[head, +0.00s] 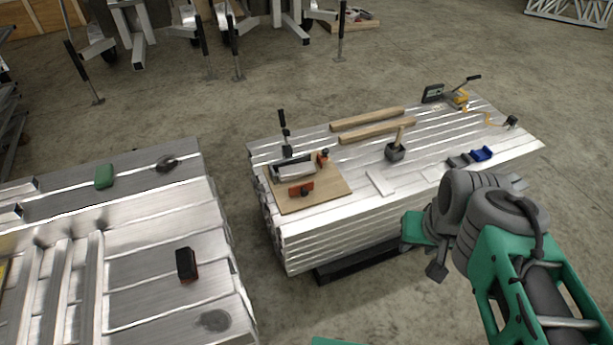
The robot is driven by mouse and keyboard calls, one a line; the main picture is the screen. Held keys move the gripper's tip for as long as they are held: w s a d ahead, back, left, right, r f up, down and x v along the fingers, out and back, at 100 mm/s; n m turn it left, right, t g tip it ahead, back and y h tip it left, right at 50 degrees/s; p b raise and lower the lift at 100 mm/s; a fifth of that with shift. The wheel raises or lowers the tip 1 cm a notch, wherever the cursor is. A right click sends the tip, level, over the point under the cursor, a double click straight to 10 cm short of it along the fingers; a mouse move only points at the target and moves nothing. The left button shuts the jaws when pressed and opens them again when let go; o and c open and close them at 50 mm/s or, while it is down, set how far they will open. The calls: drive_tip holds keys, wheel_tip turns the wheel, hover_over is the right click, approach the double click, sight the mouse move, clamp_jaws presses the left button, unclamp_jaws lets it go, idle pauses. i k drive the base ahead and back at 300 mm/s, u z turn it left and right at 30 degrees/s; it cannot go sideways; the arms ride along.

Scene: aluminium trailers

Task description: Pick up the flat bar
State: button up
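A short, pale, flat metal bar (381,183) lies on the front part of the right-hand stack of aluminium planks (345,208). It lies between the wooden board and the grey mallet or block, near the front edge. My green and grey arm reaches in from the lower right. Its end, with a small dark part (437,270), is in front of the stack, right of and nearer than the bar, and apart from it. The fingers cannot be made out, and the arm covers the stack's right front.
A wooden board (330,198) with clamps is left of the bar. A mallet-like tool (396,150) and two timber strips (370,125) lie behind. Blue and grey blocks (481,154) are to the right. Another aluminium stack (165,230) stands left, across a floor gap.

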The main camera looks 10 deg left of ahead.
sight(377, 178)
drive_tip(key=z, duration=1.2)
drive_tip(key=i, duration=2.3)
drive_tip(key=u, duration=4.9)
drive_tip(key=i, duration=0.5)
drive_tip(key=z, duration=0.1)
